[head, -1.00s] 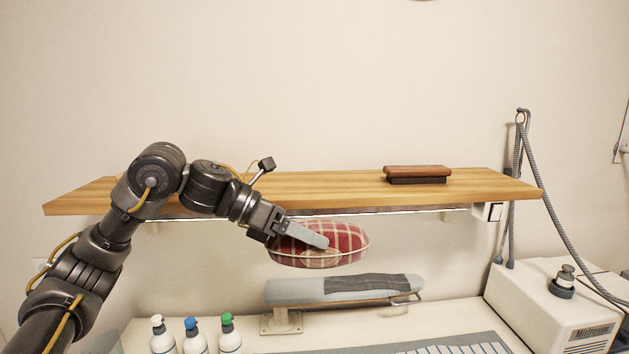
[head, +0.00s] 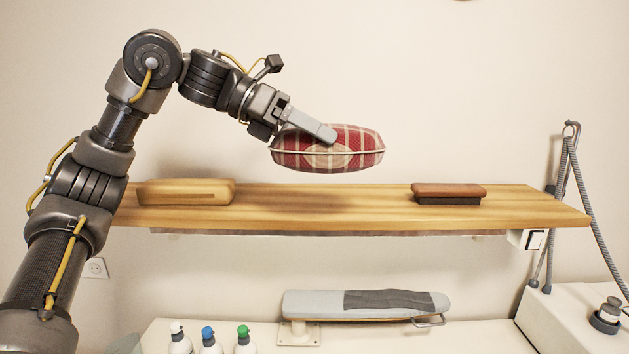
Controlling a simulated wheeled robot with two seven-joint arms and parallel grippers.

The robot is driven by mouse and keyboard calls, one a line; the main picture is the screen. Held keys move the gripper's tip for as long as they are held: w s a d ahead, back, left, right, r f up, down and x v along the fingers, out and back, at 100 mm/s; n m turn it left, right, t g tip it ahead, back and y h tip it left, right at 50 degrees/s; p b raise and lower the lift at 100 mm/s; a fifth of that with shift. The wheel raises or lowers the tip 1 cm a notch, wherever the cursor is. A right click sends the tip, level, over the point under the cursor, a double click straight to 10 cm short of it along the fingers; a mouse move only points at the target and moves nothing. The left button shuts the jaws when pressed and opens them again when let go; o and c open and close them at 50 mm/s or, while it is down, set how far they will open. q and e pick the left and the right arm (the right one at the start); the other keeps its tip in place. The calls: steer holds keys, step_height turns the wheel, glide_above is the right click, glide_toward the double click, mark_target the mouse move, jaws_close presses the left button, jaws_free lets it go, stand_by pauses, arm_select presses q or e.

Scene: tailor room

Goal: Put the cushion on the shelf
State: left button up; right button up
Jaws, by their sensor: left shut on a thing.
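The cushion (head: 360,155) is red plaid with a pale seam and shows in the head view above the middle of the shelf. My left gripper (head: 315,130) is shut on the cushion's left part, one finger lying across its upper side. The wooden shelf (head: 340,208) runs across the wall below the cushion. A gap shows between the cushion's underside and the shelf top. My right gripper is not in view.
A light wooden block (head: 185,192) lies on the shelf's left and a brown brush (head: 448,193) on its right, with bare shelf between. Below are a small grey ironing board (head: 365,302) and several bottles (head: 211,342). A hose (head: 580,200) hangs right.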

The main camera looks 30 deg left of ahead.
arm_select(q)
steer(key=w+a+f+p, duration=0.1)
steer(key=w+f, duration=0.1)
steer(key=w+a+f+p, duration=0.2)
steer(key=w, duration=0.1)
steer(key=w+a+f+p, duration=0.2)
steer(key=w+f, duration=0.1)
steer(key=shift+w+a+f, duration=0.1)
steer(key=shift+w+a, duration=0.05)
steer(key=shift+w+a+f, duration=0.1)
steer(key=shift+w+f, duration=0.1)
steer(key=shift+f, duration=0.1)
step_height(320, 180, down, 4)
steer(key=shift+w+a+r+p, duration=0.15)
steer(key=shift+r+p, duration=0.1)
steer(key=shift+p, duration=0.45)
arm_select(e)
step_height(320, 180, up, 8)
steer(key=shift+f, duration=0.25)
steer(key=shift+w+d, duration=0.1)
